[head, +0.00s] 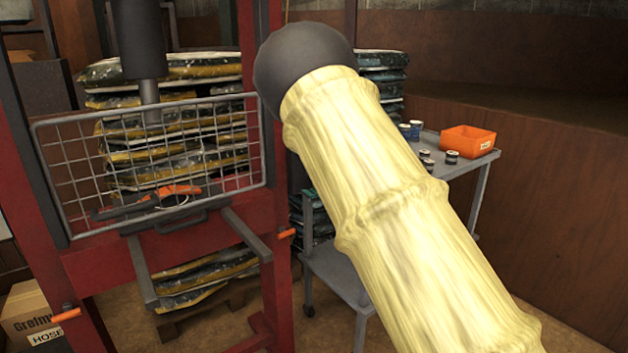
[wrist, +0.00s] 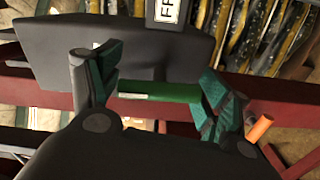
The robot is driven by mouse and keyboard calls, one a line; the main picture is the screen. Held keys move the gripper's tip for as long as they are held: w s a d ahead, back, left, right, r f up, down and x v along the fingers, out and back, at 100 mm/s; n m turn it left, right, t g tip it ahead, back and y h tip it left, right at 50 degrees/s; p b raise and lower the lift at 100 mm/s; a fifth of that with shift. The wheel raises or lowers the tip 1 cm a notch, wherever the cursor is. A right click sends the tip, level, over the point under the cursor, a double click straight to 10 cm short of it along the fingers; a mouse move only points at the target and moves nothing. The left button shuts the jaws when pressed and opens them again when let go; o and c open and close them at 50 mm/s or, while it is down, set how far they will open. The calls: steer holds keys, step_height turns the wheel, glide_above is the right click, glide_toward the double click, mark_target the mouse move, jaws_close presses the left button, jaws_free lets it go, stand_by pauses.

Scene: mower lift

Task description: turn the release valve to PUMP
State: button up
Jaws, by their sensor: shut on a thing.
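A green handle (wrist: 170,92) with a small pale label on its left part lies level across the middle of the wrist view. My gripper (wrist: 160,74) is around it, one dark green-padded finger at each end, shut on it. The handle's mounting and the valve body are hidden, and no PUMP marking can be read. In the head view my yellow-sleeved arm crosses the right of the middle, and neither my gripper nor the green handle shows there.
A red press frame (head: 160,332) with a wire mesh guard (head: 60,165) stands at left. Orange pegs (head: 287,234) stick out from the frame. A grey cart (head: 463,164) with an orange bin (head: 468,141) stands at right. A cardboard box (head: 32,312) is at lower left.

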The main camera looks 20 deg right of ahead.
steer(key=shift+s+a+f, duration=0.1)
steer(key=shift+f, duration=0.25)
steer(key=o, duration=0.9)
steer(key=shift+c, duration=0.2)
steer(key=shift+r, duration=0.1)
steer(key=v, duration=1.2)
